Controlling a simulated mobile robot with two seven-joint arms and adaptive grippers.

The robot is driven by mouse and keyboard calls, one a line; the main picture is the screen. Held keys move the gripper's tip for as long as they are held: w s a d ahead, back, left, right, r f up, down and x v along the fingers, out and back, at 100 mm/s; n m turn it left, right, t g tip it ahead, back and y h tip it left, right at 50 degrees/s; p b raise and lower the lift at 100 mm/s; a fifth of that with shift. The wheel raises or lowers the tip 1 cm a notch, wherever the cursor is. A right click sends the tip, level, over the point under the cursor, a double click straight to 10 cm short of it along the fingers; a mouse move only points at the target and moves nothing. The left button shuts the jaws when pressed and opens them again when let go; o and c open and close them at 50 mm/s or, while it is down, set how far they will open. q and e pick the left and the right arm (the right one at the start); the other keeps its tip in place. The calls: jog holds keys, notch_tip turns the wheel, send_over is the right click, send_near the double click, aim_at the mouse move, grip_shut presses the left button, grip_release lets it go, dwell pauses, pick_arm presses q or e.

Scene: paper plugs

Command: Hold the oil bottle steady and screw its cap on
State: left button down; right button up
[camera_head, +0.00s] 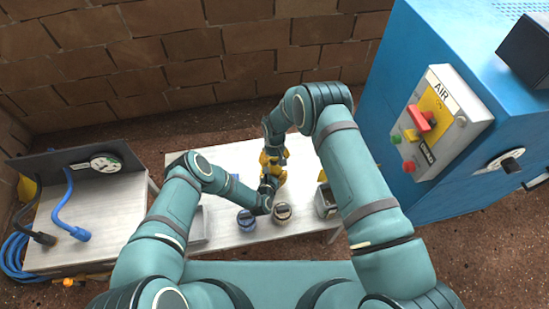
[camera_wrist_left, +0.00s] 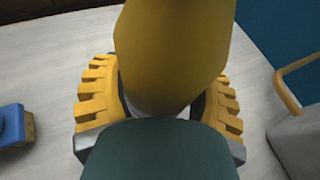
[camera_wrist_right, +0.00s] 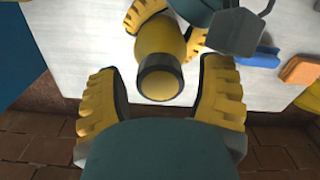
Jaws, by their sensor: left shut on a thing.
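The yellow oil bottle (camera_wrist_left: 172,50) stands large between the fingers of my left gripper (camera_wrist_left: 158,105), which is shut on it. In the right wrist view the bottle (camera_wrist_right: 160,38) shows from above, its near end a dark ring around a yellow disc (camera_wrist_right: 158,84). I cannot tell whether this end is a fitted cap or the open mouth. My right gripper (camera_wrist_right: 160,100) is open around that end, with a gap on both sides. In the head view my right gripper (camera_head: 272,160) is above my left gripper (camera_head: 267,192), and the arms largely hide the bottle.
On the pale table (camera_head: 215,155) stand a blue-topped pot (camera_head: 246,220), a brownish pot (camera_head: 282,212) and a grey metal box (camera_head: 327,202). A blue item (camera_wrist_right: 258,57) and an orange block (camera_wrist_right: 300,70) lie nearby. A blue machine (camera_head: 460,190) stands right; a side bench (camera_head: 95,215) stands left.

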notch_tip(320, 180, up, 12)
dwell(0.6)
jog(key=shift+w, duration=0.1)
pick_arm(q)
grip_release()
jog(key=v, duration=1.2)
dwell(0.4)
